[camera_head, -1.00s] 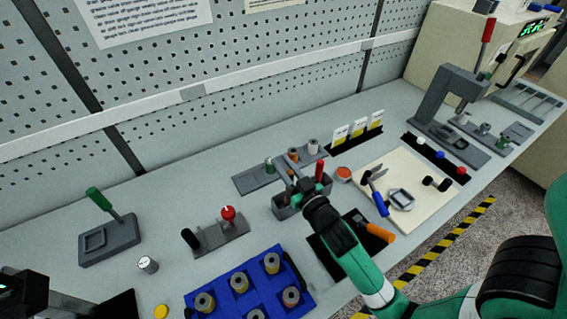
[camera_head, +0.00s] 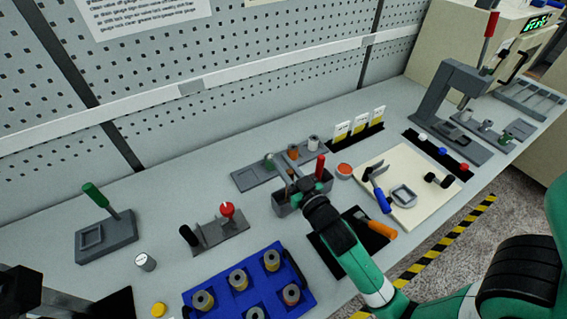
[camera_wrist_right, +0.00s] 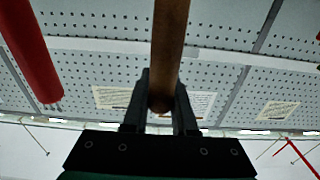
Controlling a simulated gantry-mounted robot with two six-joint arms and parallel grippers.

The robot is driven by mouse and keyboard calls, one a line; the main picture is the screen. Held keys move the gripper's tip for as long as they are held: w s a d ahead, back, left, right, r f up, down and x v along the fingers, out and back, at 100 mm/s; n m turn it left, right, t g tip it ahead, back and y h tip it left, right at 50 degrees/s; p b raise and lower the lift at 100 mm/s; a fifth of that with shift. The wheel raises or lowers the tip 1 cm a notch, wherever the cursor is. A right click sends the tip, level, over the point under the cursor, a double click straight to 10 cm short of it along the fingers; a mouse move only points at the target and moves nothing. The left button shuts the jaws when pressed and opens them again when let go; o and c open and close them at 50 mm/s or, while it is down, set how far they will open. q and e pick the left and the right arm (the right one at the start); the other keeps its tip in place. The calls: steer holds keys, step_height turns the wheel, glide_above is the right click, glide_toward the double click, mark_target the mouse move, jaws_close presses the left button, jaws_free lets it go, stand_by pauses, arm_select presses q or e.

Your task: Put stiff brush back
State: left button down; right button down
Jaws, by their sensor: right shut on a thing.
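My right gripper (camera_head: 292,179) is over the grey open-topped holder (camera_head: 284,208) near the middle of the bench. In the right wrist view my right gripper (camera_wrist_right: 160,95) is shut on a brown wooden handle (camera_wrist_right: 170,45), taken to be the stiff brush. The brush's bristles are not visible, and I cannot tell whether its lower end is inside the holder. A red-handled tool (camera_head: 320,167) stands at the holder's right; its red handle (camera_wrist_right: 30,50) also shows in the wrist view. A dark part of my left arm (camera_head: 20,295) shows at the lower left; its jaws are not clear.
A blue tray (camera_head: 218,292) with several spindles is in front, left of the holder. A red-knobbed fixture (camera_head: 222,232) stands left. Behind is a grey rack (camera_head: 256,176). An orange-handled tool (camera_head: 376,226) and a cream board (camera_head: 425,210) lie right.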

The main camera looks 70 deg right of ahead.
steer(key=shift+f, duration=0.15)
steer(key=c, duration=0.6)
jaws_free()
steer(key=shift+c, duration=0.2)
steer(key=b+v, duration=0.2)
steer(key=v, duration=0.9)
steer(key=shift+s+a, duration=0.15)
steer(key=shift+s, duration=0.15)
